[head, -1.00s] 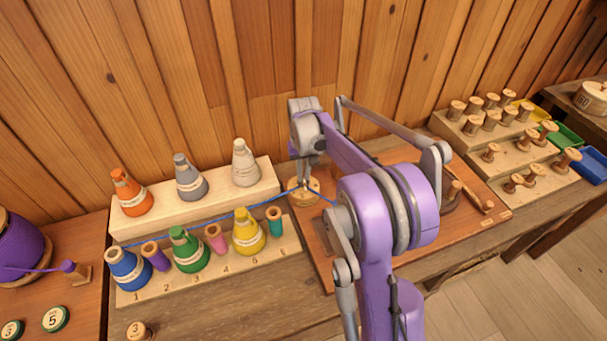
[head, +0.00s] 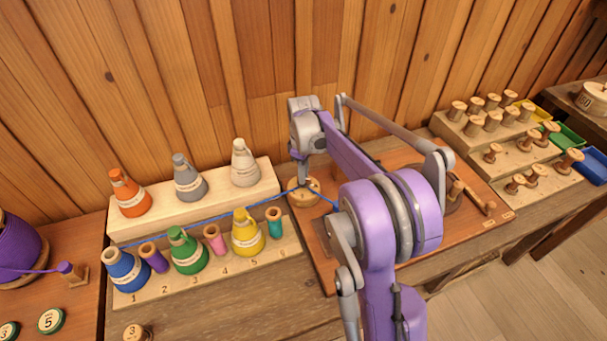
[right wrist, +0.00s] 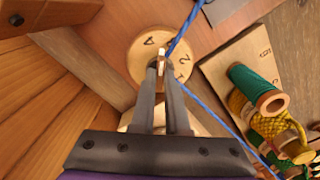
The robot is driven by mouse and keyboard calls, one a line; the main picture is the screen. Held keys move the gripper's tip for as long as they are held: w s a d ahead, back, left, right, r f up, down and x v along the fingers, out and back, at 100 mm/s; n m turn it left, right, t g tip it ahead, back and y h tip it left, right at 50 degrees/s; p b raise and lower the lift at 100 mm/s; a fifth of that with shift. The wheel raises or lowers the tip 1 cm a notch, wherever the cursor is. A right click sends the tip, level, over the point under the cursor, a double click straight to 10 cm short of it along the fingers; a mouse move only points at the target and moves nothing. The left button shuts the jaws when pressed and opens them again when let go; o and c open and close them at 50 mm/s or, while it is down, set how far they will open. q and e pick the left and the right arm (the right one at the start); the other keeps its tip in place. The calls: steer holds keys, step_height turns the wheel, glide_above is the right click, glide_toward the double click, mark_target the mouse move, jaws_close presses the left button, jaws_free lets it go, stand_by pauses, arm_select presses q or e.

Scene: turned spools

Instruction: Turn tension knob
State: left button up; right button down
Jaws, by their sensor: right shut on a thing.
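The tension knob is a round, pale wooden dial (head: 306,193) with numerals, on the brown board behind my right arm. In the right wrist view the dial (right wrist: 147,42) shows a 4 and a 2. My right gripper (head: 304,183) points down onto it. In the right wrist view its fingers (right wrist: 163,66) are shut on a small pale upright part at the dial's middle, which they mostly hide. Blue thread (right wrist: 203,100) passes at the dial, close by the fingertips. My left gripper is not in view.
A numbered rack (head: 200,272) of coloured cones and small spools stands left of the dial, with a pale riser (head: 215,208) behind it. The blue thread crosses above the rack. Stepped blocks of wooden spools (head: 490,125) stand at right. My arm hides part of the board (head: 400,158).

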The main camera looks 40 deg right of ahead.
steer(key=n, duration=0.5)
steer(key=shift+n, duration=0.3)
stand_by(0.4)
steer(key=c, duration=0.9)
jaws_free()
step_height(320, 180, up, 11)
steer(key=shift+f, duration=0.1)
